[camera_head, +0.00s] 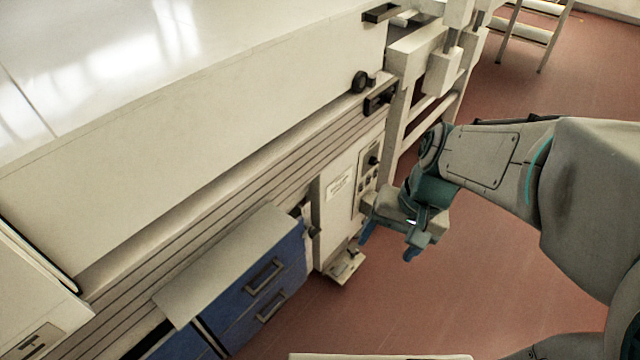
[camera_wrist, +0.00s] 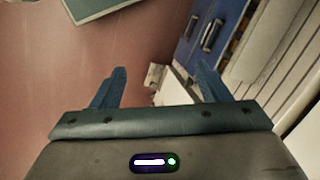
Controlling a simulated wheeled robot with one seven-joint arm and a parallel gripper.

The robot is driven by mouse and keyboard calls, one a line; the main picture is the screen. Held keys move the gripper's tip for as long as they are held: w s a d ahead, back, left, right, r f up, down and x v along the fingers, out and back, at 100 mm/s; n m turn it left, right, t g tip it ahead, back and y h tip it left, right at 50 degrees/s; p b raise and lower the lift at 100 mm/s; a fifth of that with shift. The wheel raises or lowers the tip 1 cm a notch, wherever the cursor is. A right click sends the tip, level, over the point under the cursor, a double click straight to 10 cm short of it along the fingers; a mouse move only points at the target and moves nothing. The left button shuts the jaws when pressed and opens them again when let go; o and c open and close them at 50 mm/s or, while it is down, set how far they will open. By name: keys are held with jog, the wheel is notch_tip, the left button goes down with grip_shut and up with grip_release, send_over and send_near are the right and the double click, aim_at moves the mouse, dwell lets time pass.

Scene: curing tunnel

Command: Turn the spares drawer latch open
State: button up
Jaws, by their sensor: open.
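The blue drawer unit (camera_head: 285,265) stands at the lower middle of the head view, with a pale top and two bar handles on its front. Its blue fronts (camera_wrist: 205,25) also show at the top right of the wrist view. A small dark knob-like part (camera_head: 314,232) sits near the unit's upper right edge; I cannot tell if it is the latch or how it is turned. My gripper (camera_head: 390,243) is open and empty, right of the drawer unit and apart from it. Its two blue fingers (camera_wrist: 159,82) point towards the floor and cabinet area in the wrist view.
A pale control cabinet (camera_head: 338,190) with a panel stands between the drawers and my gripper, with a small ledge (camera_head: 346,267) low on it. The long white tunnel housing (camera_head: 200,130) fills the left. Red floor (camera_head: 440,310) is clear at right.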

jog(key=w+a+f+m+g+y+b, duration=0.1)
jog(key=w+a+f+m+y+b, duration=0.15)
jog(key=f, duration=0.35)
jog(key=w+a+f+m+g+y+b, duration=0.1)
jog(key=w+a+f+m+y+b, duration=0.1)
jog(key=a+f+y+b, duration=0.3)
jog(key=m+t+y+b, duration=0.4)
jog(key=m+t+b, duration=0.95)
jog(key=m, duration=0.55)
send_near(318, 234)
jog(key=shift+n, duration=0.25)
jog(key=b+x, duration=0.3)
jog(key=x, duration=0.6)
jog(key=shift+a, duration=0.2)
jog(key=c, duration=1)
